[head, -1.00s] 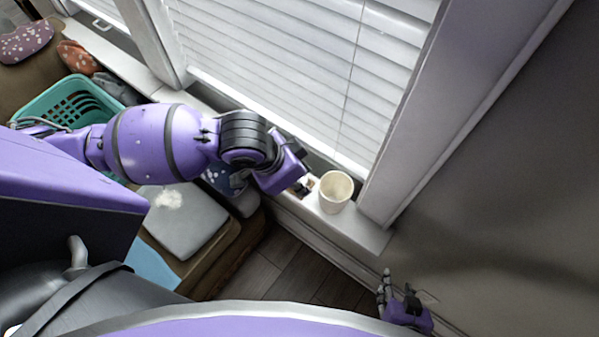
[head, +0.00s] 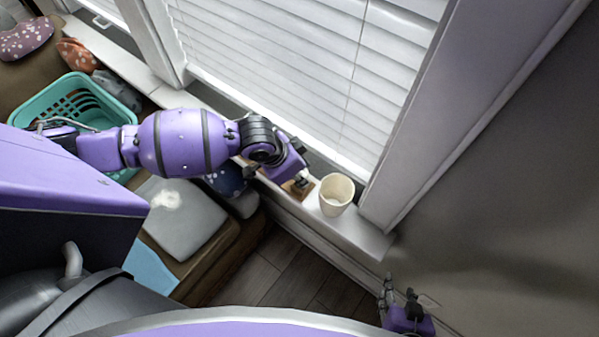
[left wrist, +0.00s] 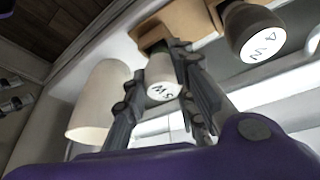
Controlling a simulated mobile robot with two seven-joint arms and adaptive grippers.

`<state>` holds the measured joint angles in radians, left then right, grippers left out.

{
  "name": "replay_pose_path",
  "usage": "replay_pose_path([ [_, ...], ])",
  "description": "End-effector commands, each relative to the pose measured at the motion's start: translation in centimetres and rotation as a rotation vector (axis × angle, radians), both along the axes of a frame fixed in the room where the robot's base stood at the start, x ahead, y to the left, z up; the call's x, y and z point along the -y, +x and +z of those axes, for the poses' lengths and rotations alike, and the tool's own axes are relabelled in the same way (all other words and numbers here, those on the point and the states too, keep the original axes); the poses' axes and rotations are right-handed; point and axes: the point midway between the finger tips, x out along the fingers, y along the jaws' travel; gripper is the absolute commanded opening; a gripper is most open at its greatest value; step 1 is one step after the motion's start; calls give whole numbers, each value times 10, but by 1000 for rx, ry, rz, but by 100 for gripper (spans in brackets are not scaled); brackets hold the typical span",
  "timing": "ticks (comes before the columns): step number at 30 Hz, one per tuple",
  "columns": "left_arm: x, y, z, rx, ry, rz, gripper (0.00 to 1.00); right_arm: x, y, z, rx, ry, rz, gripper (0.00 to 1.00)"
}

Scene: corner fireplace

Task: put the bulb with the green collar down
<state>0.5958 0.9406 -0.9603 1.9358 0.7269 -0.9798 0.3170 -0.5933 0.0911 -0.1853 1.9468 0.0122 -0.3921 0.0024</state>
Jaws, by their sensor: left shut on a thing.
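My left gripper (left wrist: 162,65) is shut on a pale bulb (left wrist: 164,82) in the left wrist view. A second bulb (left wrist: 253,32) with a grey-brown body is at the block's right. My right gripper (head: 399,290) is low at the right, fingers apart and empty.
A cream cup (head: 336,194) stands on the white sill (head: 368,236), close to the right of the block; it also shows in the left wrist view (left wrist: 98,100). Window blinds (head: 290,70) rise behind. A teal basket (head: 75,98) and cushioned seat are at the left.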

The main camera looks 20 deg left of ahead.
Motion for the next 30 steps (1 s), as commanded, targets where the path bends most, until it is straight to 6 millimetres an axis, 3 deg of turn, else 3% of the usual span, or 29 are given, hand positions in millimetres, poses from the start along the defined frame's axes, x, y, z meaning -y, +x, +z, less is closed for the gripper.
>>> replay_pose_path([
  [6, 0, 0, -3, 0, 0, 1, 4, 0, -1, 0, -2, 1, -2, 40],
  [7, 0, 0, -2, 0, 0, 0, 29, 0, -2, 0, -2, 1, -3, 40],
  [11, 0, 0, -2, 1, 1, 0, 44, 0, -5, -1, -7, 1, -6, 40],
  [22, -1, 0, 4, 3, 0, 1, 44, 1, -8, -1, -11, 2, -9, 40],
  [30, -15, -11, 51, 6, 1, 0, 44, -1, 2, 7, 10, 4, -6, 40],
])
